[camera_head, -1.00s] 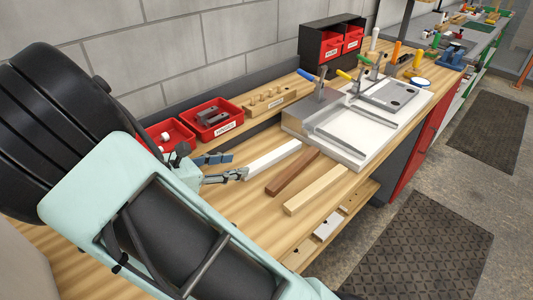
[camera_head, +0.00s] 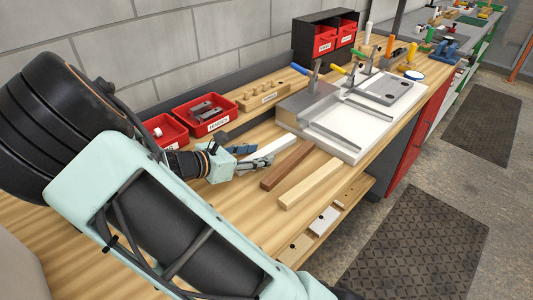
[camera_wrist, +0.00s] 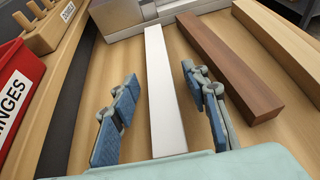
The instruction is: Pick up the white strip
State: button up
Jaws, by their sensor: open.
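The white strip (camera_head: 267,150) lies flat on the wooden bench, left of a dark brown strip (camera_head: 287,166) and a pale wood strip (camera_head: 311,184). In the wrist view the white strip (camera_wrist: 163,95) runs away from me between the two blue-padded fingers. My gripper (camera_head: 247,157) is open at the near end of the white strip, with one finger on each side of it in the picture. In the wrist view my gripper (camera_wrist: 160,112) shows clear gaps on both sides.
Red bins (camera_head: 204,115) and a wooden peg block (camera_head: 262,95) stand along the back left. A white board fixture (camera_head: 345,125) with clamps stands beyond the strips. The brown strip (camera_wrist: 232,68) lies close to the right finger. The bench's front edge is at the right.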

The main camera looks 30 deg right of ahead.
grip_shut()
dwell(0.3)
